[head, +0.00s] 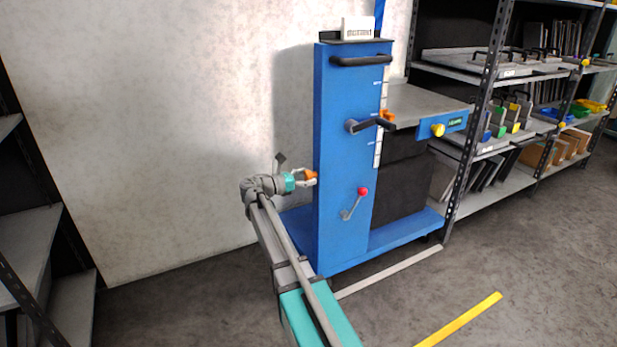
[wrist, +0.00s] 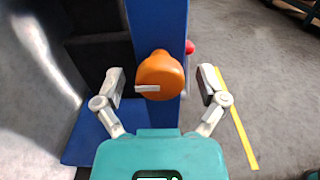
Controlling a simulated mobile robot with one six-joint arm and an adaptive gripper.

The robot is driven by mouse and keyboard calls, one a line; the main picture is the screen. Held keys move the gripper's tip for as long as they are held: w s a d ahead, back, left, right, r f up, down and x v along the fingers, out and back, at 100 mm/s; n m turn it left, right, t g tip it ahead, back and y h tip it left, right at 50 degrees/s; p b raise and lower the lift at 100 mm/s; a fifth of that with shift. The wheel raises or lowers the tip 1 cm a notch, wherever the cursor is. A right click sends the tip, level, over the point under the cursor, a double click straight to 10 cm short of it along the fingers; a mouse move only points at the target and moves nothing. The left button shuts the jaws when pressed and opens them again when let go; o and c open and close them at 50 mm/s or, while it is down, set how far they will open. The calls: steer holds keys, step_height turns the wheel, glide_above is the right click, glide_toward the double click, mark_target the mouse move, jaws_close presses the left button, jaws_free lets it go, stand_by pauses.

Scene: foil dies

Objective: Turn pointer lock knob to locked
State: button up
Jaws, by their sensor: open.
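An orange round knob (wrist: 160,72) with a white pointer line is mounted on the blue lift column (wrist: 166,20). In the wrist view the line runs nearly level, toward the left finger. My gripper (wrist: 162,86) is open, with one finger on each side of the knob and a visible gap on both sides. In the head view my gripper (head: 306,179) is at the left side of the blue column (head: 340,140), and the orange knob (head: 310,174) shows only partly between its fingers. I cannot tell whether the fingertips reach fully around the knob.
The column carries a black handle (head: 361,60), a dark crank handle (head: 370,125), a red-tipped lever (head: 354,203) and a scale with an orange marker (head: 388,115). A yellow knob (head: 438,130) is on the platform edge. Shelving stands right; floor in front is open.

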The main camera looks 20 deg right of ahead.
steer(key=c, duration=1.1)
steer(key=shift+d, duration=0.2)
steer(key=shift+c, duration=0.3)
steer(key=shift+a, duration=0.1)
